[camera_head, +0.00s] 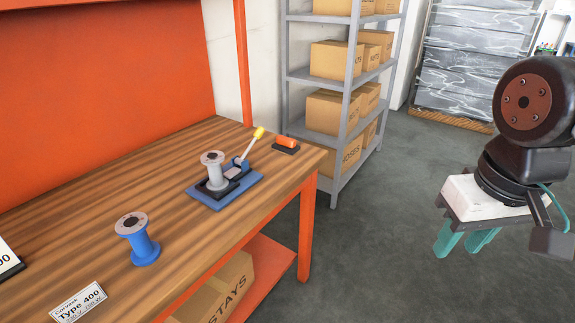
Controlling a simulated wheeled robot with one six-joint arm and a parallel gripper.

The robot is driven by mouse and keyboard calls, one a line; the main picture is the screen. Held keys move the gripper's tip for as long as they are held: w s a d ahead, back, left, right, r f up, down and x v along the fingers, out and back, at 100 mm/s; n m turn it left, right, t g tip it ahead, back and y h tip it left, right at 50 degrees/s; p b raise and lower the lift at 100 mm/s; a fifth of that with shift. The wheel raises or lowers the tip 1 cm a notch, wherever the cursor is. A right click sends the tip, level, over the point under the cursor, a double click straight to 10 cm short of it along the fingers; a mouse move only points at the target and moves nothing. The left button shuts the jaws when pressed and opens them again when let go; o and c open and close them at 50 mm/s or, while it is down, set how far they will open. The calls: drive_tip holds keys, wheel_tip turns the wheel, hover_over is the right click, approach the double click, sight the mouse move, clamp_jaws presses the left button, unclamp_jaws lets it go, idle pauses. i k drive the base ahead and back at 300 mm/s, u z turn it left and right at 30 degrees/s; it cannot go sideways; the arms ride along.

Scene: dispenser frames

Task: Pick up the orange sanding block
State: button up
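The orange sanding block (287,141) lies near the far right corner of the wooden workbench (90,215). It has an orange top on a dark base. My gripper (458,247) hangs at the right of the view, over the grey floor and well clear of the bench. Its two teal fingers point down and stand apart with nothing visible between them. The block and my gripper are far apart.
A shelf (336,185) with boxes stands behind the bench. The floor (400,200) between is clear.

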sight(286, 146)
drive_tip(key=z, duration=0.8)
drive_tip(key=i, duration=1.7)
drive_tip(key=u, duration=1.2)
drive_tip(key=i, duration=0.3)
drive_tip(key=u, duration=0.1)
